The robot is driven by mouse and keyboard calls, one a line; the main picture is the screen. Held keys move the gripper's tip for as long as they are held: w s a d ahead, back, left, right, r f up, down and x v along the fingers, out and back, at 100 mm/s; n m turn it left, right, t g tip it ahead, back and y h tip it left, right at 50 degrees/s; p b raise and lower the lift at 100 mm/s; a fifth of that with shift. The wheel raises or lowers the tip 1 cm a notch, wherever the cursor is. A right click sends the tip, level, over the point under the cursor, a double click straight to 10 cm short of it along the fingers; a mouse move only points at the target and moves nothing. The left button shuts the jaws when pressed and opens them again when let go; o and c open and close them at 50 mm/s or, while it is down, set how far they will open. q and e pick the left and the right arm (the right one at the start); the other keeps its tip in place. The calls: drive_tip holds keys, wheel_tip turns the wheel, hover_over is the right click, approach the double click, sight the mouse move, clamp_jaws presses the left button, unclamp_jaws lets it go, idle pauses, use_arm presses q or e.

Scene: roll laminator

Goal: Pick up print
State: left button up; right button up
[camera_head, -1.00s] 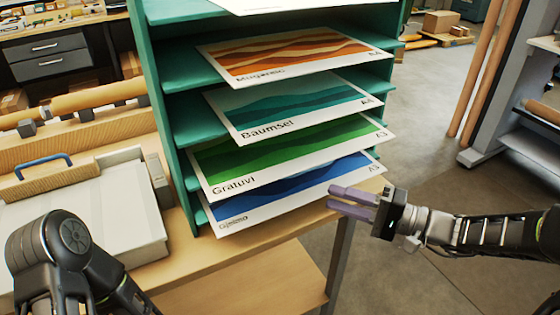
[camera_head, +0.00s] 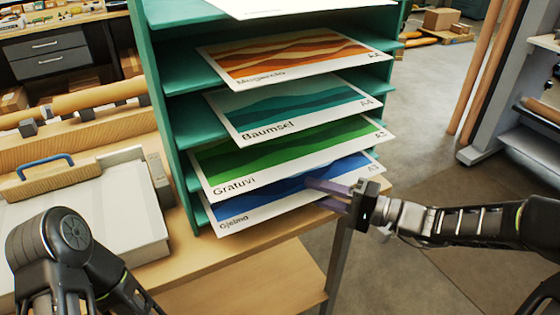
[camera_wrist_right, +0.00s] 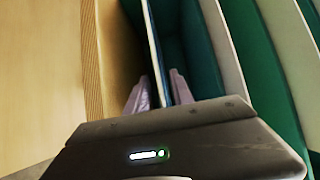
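The blue print marked "Gjelmo" (camera_head: 262,199) lies on the lowest visible level of a green shelf rack (camera_head: 172,150), its front edge sticking out. My right gripper (camera_head: 313,193) is at the print's right front edge, its two purple fingers open, one above and one below the sheet. In the right wrist view the sheet's edge (camera_wrist_right: 157,45) runs between the fingers (camera_wrist_right: 159,75), with gaps visible. Above it lie a green print "Gratuvi" (camera_head: 270,155), a teal print "Baumsel" (camera_head: 285,103) and an orange print (camera_head: 290,55). My left arm shows at lower left, its gripper out of view.
The rack stands on a wooden table (camera_head: 185,262). A pale machine with a blue handle (camera_head: 45,163) is on the left. The green print overhangs close above the blue one. The floor to the right of the rack is open, with a grey stand (camera_head: 500,130) beyond.

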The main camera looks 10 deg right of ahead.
drive_tip(key=shift+c, duration=0.6)
clamp_jaws()
idle(0.8)
